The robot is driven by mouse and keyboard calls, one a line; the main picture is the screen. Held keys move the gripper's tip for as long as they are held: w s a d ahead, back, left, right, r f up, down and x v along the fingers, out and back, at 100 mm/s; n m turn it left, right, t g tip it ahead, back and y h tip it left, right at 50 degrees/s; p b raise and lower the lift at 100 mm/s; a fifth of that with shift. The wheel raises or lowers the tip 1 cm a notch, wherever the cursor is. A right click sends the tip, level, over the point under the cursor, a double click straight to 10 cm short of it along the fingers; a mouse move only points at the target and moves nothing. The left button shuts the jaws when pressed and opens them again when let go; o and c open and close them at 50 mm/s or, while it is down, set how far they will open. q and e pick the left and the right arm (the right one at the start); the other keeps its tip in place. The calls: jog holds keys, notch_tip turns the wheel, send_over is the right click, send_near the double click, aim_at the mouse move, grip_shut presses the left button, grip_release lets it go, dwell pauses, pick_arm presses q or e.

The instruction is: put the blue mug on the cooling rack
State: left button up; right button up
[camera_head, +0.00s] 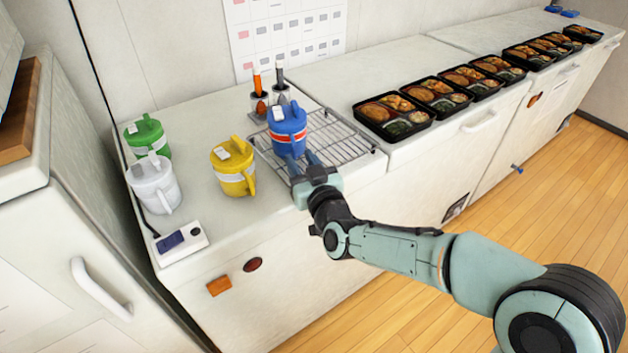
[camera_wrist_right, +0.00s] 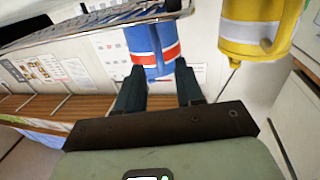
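The blue mug (camera_head: 288,138), with a red and white band and a lid, is upright over the left part of the wire cooling rack (camera_head: 345,142) in the head view. It appears to stand on the rack, though its base is partly hidden. In the right wrist view the blue mug (camera_wrist_right: 154,45) shows just beyond my fingertips. My right gripper (camera_head: 304,160) is at the mug's near side; its fingers (camera_wrist_right: 160,75) are spread apart, with no clear grip on the mug. My left gripper is not in view.
A yellow mug (camera_head: 234,172), a white mug (camera_head: 154,188) and a green mug (camera_head: 148,137) stand to the left. Utensil holders (camera_head: 260,103) are behind the rack. Several filled bento trays (camera_head: 393,132) line the counter at right. A small device (camera_head: 181,243) lies near the front edge.

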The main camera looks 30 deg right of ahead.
jog(key=s+a, duration=0.1)
jog(key=s, duration=0.9)
notch_tip(320, 180, down, 30)
jog(key=s+a+m+g+y, duration=0.1)
jog(key=a+m+g+y, duration=0.15)
jog(key=g, duration=0.55)
jog(key=s+a+f+g+y, duration=0.1)
jog(key=s+a+f+g, duration=0.2)
jog(key=s+f, duration=0.6)
jog(key=s+a+f+g+y, duration=0.1)
jog(key=s+a+f+g, duration=0.3)
jog(key=s+f, duration=0.6)
notch_tip(320, 180, down, 4)
jog(key=shift+s+a+m+g, duration=0.2)
jog(key=shift+m+g, duration=0.15)
jog(key=shift+g, duration=0.25)
jog(key=shift+y, duration=0.25)
